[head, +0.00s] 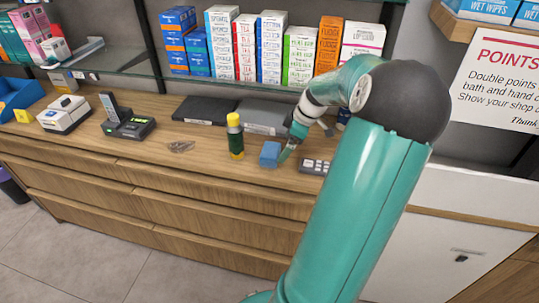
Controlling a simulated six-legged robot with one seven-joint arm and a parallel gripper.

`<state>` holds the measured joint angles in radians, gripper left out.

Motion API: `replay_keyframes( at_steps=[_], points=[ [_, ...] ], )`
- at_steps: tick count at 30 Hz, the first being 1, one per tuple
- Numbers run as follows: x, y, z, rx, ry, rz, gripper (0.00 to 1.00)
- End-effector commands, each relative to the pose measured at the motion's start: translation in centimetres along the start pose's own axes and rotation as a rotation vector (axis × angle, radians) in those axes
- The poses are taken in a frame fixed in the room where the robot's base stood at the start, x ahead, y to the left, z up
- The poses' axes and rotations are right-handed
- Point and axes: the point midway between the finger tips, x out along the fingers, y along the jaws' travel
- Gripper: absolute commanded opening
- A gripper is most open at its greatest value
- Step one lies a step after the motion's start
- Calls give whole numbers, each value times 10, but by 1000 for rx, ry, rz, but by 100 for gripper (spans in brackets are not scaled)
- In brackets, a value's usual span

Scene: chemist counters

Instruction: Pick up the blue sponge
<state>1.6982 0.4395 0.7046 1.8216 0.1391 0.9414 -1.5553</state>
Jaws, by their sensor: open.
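The blue sponge (270,154) is a small blue block on the wooden counter, near its front edge, in the head view. My gripper (283,156) is at the sponge's right side, pointing down and to the left. The fingers are small in this view and partly hidden by the sponge and the wrist. The sponge rests on the counter. I cannot tell whether a finger touches it.
A grey keypad device (314,166) lies to the right. Flat dark boxes (204,110) lie behind. A card terminal (128,125) sits further left. A glass shelf (235,84) with boxes hangs above.

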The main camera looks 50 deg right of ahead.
Motion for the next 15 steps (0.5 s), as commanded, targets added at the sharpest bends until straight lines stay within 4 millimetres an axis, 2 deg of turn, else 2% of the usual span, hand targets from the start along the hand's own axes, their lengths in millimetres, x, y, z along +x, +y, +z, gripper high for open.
replay_keyframes(
  at_steps=[3,11,15],
  points=[
    [6,0,-15,-3,-1,-1,100],
    [17,-2,-37,-5,0,-3,100],
    [44,-2,-35,-3,1,-6,100]
  ],
)
